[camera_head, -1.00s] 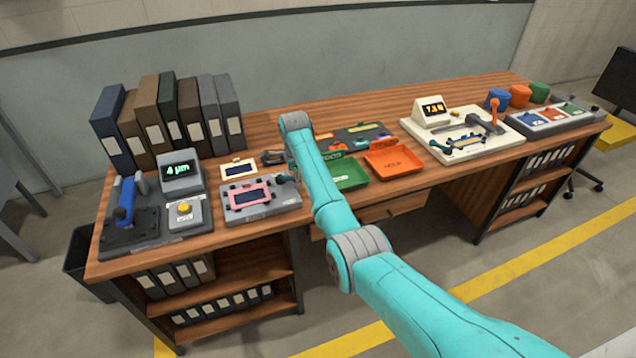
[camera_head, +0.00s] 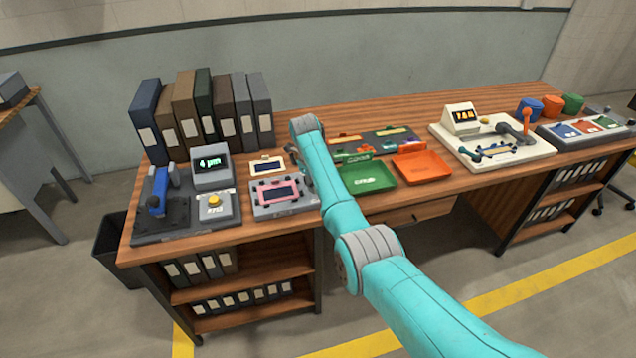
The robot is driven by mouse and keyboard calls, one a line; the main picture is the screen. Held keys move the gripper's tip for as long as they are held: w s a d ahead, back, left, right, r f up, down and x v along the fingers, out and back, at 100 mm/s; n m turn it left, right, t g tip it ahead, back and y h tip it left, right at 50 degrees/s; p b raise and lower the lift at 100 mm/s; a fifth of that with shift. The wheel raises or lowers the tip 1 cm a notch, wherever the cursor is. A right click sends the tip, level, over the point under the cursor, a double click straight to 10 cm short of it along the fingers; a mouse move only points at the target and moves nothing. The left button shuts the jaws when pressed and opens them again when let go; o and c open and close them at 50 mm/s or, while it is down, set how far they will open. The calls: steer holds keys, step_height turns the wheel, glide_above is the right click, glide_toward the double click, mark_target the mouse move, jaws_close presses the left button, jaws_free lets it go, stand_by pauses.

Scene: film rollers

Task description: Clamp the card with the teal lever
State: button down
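A dark blue card in a pink frame (camera_head: 277,190) lies on a grey fixture (camera_head: 291,209) at the left-centre of the bench. A second dark card in a cream frame (camera_head: 267,166) lies just behind it. My teal arm reaches over the bench, and its wrist is beside the right end of the grey fixture. My gripper is mostly hidden by the wrist, so its fingers and any contact cannot be made out. No teal lever shows clearly at the fixture; its right end is partly covered by my arm.
A blue-handled press (camera_head: 157,195) and a display unit (camera_head: 211,165) stand left of the fixture. Binders (camera_head: 205,115) line the back. A green tray (camera_head: 367,177) and an orange tray (camera_head: 422,166) lie right of my arm. A white gauge station (camera_head: 535,151) is farther right.

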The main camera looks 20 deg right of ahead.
steer(key=shift+w+a, duration=0.15)
steer(key=shift+a, duration=0.1)
steer(key=c, duration=0.8)
jaws_free()
steer(key=shift+d, duration=0.1)
steer(key=r, duration=0.4)
steer(key=a+r, duration=0.1)
steer(key=r, duration=0.3)
steer(key=s+a+r, duration=0.1)
steer(key=r, duration=0.2)
steer(key=shift+r, duration=0.4)
